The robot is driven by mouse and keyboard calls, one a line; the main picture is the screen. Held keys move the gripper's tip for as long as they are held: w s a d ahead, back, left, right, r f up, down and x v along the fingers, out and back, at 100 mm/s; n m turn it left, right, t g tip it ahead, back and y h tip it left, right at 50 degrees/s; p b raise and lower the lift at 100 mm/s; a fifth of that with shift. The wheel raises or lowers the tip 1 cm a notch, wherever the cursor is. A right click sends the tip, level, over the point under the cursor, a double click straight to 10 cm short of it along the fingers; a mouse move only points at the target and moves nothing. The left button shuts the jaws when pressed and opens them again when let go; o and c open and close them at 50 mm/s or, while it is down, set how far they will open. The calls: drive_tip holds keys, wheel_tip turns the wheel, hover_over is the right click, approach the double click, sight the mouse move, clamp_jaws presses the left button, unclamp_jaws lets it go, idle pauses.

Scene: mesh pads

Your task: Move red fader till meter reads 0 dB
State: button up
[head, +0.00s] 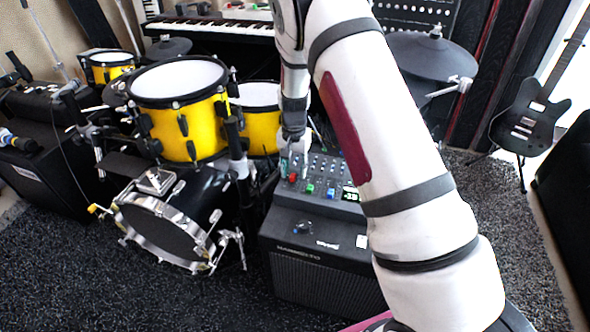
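A dark mixer (310,204) sits on top of a black amplifier in the head view. Its red fader (293,177) is at the left of the panel, with a green fader (309,188) and a blue fader (331,192) to its right. The meter (350,194) is a small lit display at the panel's right, partly beside my arm; its digits are too small to read surely. My gripper (294,152) points down at the panel's left part, just above the red fader in the picture. I cannot tell whether it touches the fader or how far its fingers are apart.
The amplifier (320,275) stands on a dark speckled carpet (100,285). A yellow drum kit (180,120) is close on the left. A cymbal (432,55) and an electric guitar (530,115) are on the right. A keyboard (215,27) is behind.

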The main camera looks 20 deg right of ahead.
wheel_tip(320, 180, up, 12)
drive_tip(key=shift+f, duration=0.2)
idle(1.7)
